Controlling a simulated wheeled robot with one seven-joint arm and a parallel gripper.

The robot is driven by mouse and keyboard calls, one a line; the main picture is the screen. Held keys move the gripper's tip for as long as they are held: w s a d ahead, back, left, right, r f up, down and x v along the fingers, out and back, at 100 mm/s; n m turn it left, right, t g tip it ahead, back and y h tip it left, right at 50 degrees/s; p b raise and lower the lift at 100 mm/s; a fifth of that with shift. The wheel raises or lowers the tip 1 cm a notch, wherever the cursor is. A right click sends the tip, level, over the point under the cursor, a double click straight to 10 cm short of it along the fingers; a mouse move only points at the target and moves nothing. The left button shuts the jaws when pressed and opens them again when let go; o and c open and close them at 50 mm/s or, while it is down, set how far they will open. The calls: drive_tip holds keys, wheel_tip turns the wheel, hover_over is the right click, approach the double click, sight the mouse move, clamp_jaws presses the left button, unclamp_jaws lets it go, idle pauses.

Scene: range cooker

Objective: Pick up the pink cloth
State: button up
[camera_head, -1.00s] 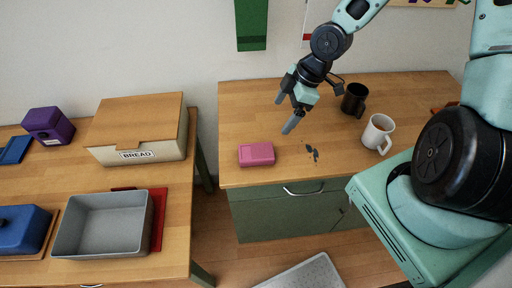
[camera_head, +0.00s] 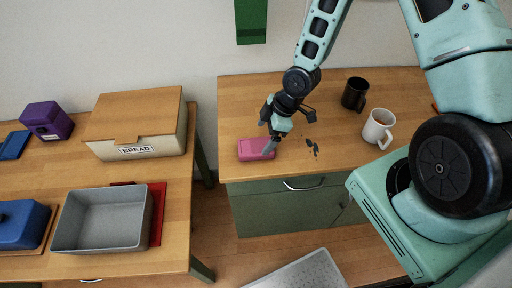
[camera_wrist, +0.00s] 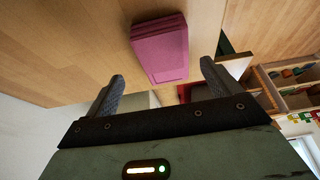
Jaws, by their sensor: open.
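The pink cloth (camera_head: 252,148) is a folded rectangular block lying flat on the wooden counter, near its front left edge. It also shows in the wrist view (camera_wrist: 161,49), ahead of and between the two fingers. My gripper (camera_head: 267,138) is open and empty, just above the right part of the cloth in the head view. In the wrist view my gripper (camera_wrist: 160,88) has its fingers wide apart with clear space between them. The finger hides a little of the cloth's right end in the head view.
A black mug (camera_head: 355,93) and a white mug (camera_head: 378,128) stand to the right on the counter (camera_head: 235,100). Dark blue marks or pieces (camera_head: 312,146) lie right of the cloth. A bread box (camera_head: 138,125) and a grey tray (camera_head: 103,222) are on the left table, across a gap.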

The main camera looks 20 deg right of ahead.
sight(257, 146)
drive_tip(key=p+x, duration=0.1)
drive_tip(key=x, duration=0.1)
drive_tip(key=p+x, duration=0.1)
drive_tip(key=shift+s+a+f, duration=0.25)
drive_tip(key=shift+a, duration=0.25)
drive_tip(key=shift+w+a+f, duration=0.1)
drive_tip(key=shift+a+f, duration=0.1)
drive_tip(key=shift+f, duration=0.35)
drive_tip(key=c, duration=1.1)
